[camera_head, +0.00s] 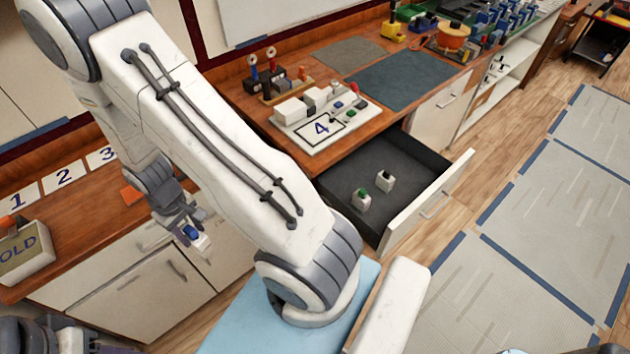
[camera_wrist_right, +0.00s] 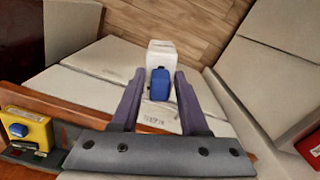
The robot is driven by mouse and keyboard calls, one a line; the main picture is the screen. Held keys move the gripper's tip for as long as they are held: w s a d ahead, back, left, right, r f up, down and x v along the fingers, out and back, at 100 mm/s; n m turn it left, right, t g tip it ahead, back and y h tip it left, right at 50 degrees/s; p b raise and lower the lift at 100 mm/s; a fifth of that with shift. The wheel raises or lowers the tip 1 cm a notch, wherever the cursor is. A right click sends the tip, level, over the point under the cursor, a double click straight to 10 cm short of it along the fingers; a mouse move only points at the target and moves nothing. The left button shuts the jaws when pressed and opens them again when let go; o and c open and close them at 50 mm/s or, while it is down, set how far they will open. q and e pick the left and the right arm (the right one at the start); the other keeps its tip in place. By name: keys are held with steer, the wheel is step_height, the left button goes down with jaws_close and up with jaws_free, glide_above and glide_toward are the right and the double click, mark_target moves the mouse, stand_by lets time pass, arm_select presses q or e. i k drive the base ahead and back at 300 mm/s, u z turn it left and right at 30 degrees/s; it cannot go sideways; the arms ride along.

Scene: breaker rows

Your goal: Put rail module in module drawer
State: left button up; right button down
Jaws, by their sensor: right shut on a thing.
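The rail module, a small white block with a blue part, is held by my right gripper (camera_head: 188,226). In the head view the module (camera_head: 203,244) hangs in front of the counter's cabinet doors. In the right wrist view the white module (camera_wrist_right: 161,54) and its blue part sit between the two fingers (camera_wrist_right: 158,92). The module drawer (camera_head: 343,184) stands pulled out at the centre right, well to the right of my right gripper. Inside it stand a white module with a green top (camera_head: 361,199) and one with a dark top (camera_head: 385,181).
A white board marked 4 (camera_head: 330,138) with modules lies on the counter above the drawer. Number cards (camera_head: 65,173) and a HOLD block (camera_head: 24,256) are at left. A yellow box (camera_wrist_right: 27,130) shows in the wrist view. The drawer has bare floor around its modules.

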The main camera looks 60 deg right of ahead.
mark_target(404, 171)
steer(key=u, duration=1.4)
steer(key=k, duration=1.45)
steer(key=z, duration=2.25)
steer(key=i, duration=0.5)
